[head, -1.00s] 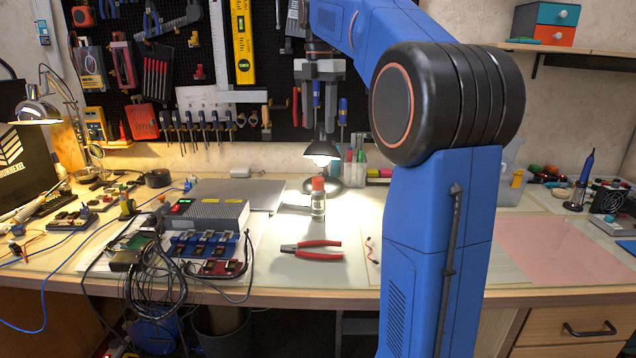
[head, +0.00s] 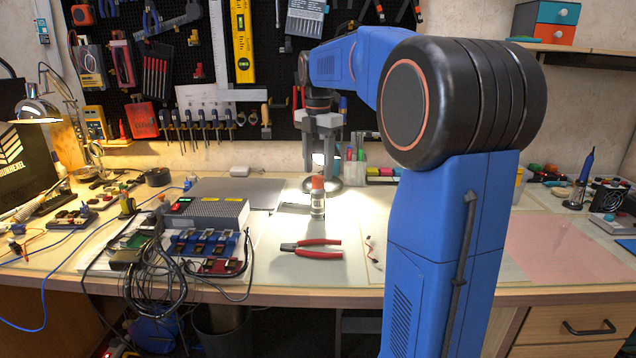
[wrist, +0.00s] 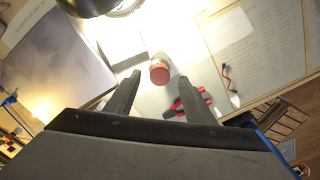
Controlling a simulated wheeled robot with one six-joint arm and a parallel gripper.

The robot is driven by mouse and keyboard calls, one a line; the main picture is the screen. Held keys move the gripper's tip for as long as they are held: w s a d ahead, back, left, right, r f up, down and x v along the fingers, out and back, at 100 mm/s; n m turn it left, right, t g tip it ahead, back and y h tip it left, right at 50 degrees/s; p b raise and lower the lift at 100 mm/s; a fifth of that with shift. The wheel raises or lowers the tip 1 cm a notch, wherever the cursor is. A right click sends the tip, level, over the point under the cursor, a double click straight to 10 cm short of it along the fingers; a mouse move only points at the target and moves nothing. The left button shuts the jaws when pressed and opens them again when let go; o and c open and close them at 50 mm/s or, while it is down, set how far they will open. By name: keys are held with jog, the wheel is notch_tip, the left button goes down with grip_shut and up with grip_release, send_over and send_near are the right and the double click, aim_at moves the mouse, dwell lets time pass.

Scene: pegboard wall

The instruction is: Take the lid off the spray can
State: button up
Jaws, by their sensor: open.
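The spray can (head: 318,204) stands upright on the bench, a small pale can with a red lid (head: 318,183) on top. In the wrist view the red lid (wrist: 159,74) shows from above, ahead of and between the two fingertips. My gripper (head: 324,158) points down just above the can, open and empty. Its two fingers also show in the wrist view (wrist: 160,83), spread apart with the lid beyond them. They look clear of the lid. The lower can body is mostly hidden behind the lid in the wrist view.
Red-handled pliers (head: 312,249) lie in front of the can. A grey power box (head: 207,212) with cables and a closed laptop-like grey slab (head: 262,190) are to the left. Bench right of the pliers is fairly clear.

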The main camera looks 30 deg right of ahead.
jog(key=shift+f, duration=1.2)
jog(key=c, duration=1.1)
jog(key=shift+c, duration=0.2)
